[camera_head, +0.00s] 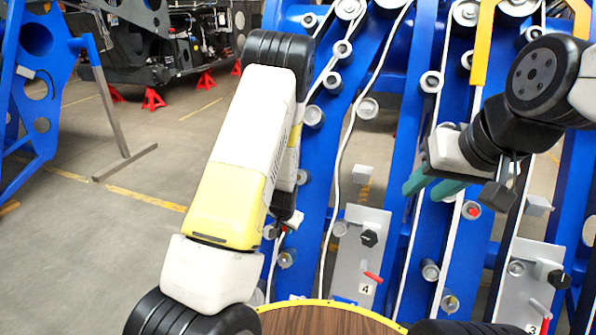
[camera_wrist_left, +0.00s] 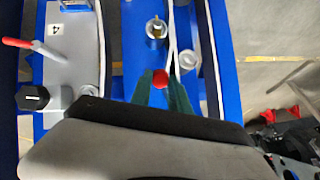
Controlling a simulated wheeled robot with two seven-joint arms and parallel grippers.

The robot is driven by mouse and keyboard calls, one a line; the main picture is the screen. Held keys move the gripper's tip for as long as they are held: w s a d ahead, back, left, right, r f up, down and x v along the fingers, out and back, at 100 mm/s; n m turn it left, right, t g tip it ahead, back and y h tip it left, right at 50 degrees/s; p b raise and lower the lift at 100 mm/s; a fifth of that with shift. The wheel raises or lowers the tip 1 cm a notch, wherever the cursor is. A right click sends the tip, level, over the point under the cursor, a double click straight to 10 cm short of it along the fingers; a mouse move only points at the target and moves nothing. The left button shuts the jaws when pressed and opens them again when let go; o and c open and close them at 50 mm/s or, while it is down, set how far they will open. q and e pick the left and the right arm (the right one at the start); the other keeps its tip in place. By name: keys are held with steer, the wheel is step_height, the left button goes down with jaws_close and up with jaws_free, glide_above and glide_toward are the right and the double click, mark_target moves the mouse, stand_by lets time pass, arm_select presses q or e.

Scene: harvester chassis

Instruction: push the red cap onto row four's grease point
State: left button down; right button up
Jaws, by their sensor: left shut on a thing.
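The red cap (camera_wrist_left: 160,79) is held between the green fingertips of my left gripper (camera_wrist_left: 163,84) in the left wrist view. A grease point (camera_wrist_left: 157,28) with a brass nipple in a grey cup stands on the blue beam, ahead of and apart from the cap. A grey plate marked 4 (camera_wrist_left: 75,45) is beside that beam; it also shows in the head view (camera_head: 352,262). In the head view the left arm largely hides its gripper, and the cap cannot be made out. My right gripper (camera_head: 430,188) has its green fingers apart, with nothing seen between them.
A plain grey cup (camera_wrist_left: 189,60) and white hoses stand close beside the grease point. The plate carries a black knob (camera_head: 369,238) and a red-tipped lever (camera_head: 373,277). Another red cap (camera_head: 473,211) sits on a cup farther right. Open floor lies left.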

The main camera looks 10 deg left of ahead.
arm_select(q)
steer(key=w+r+m+t+h, duration=0.3)
steer(key=w+r+t, duration=0.3)
steer(key=w+r, duration=0.4)
steer(key=shift+w+a+r+m, duration=0.25)
steer(key=shift+w+r+m, duration=0.15)
steer(key=shift+r, duration=0.5)
steer(key=shift+s, duration=0.1)
steer(key=shift+x, duration=2.55)
steer(key=shift+v, duration=1.1)
steer(key=shift+x, duration=1)
